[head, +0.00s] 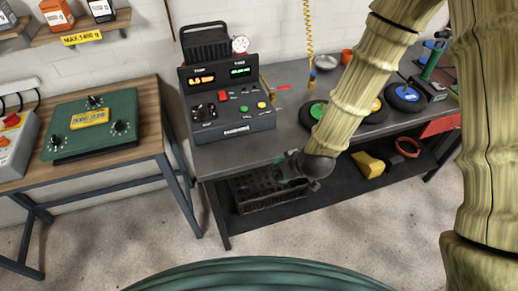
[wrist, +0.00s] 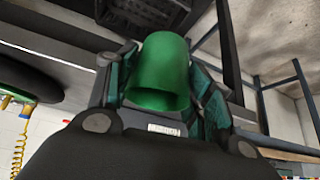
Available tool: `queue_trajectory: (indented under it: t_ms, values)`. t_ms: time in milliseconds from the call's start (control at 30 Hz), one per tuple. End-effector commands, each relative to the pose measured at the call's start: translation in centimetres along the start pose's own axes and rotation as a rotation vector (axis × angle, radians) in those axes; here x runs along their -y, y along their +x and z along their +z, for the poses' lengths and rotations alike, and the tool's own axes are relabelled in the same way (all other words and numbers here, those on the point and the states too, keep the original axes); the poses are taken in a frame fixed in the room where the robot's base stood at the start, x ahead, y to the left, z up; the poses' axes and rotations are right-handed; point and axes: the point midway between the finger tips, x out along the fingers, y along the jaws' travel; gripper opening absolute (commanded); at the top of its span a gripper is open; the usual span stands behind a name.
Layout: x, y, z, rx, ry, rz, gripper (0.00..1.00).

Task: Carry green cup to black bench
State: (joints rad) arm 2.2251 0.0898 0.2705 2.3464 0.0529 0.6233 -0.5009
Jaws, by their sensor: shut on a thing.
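The green cup (wrist: 160,68) fills the middle of the wrist view, with its open end toward the bottom of the picture. The fingers of my gripper (head: 287,172) are closed on its two sides. In the head view my gripper is at the front edge of the black bench (head: 262,146), in front of its lower shelf. The cup is mostly hidden there behind my gripper. I cannot tell its exact height against the bench top.
A control box (head: 228,105) stands on the bench's left part, with several wheels to the right. A black crate (head: 255,195) and a yellow block (head: 367,164) lie on the lower shelf. A wooden-topped table (head: 140,130) stands left. The bench top between control box and wheels looks clear.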

Motion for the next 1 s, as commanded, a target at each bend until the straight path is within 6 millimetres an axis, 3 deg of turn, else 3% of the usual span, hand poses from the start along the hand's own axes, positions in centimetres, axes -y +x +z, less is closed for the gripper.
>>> queue_trajectory:
  t_ms: [300, 633, 800, 1000]
  values:
    - [2.9, -4.0, -2.2, -0.005, -0.185, -0.117, 0.28]
    - [5.0, -7.6, -2.5, -0.002, -0.335, -0.216, 0.28]
    - [5.1, -7.9, -2.9, -0.002, -0.359, -0.231, 0.28]
    - [4.4, -6.1, -5.5, -0.001, -0.359, -0.231, 0.28]
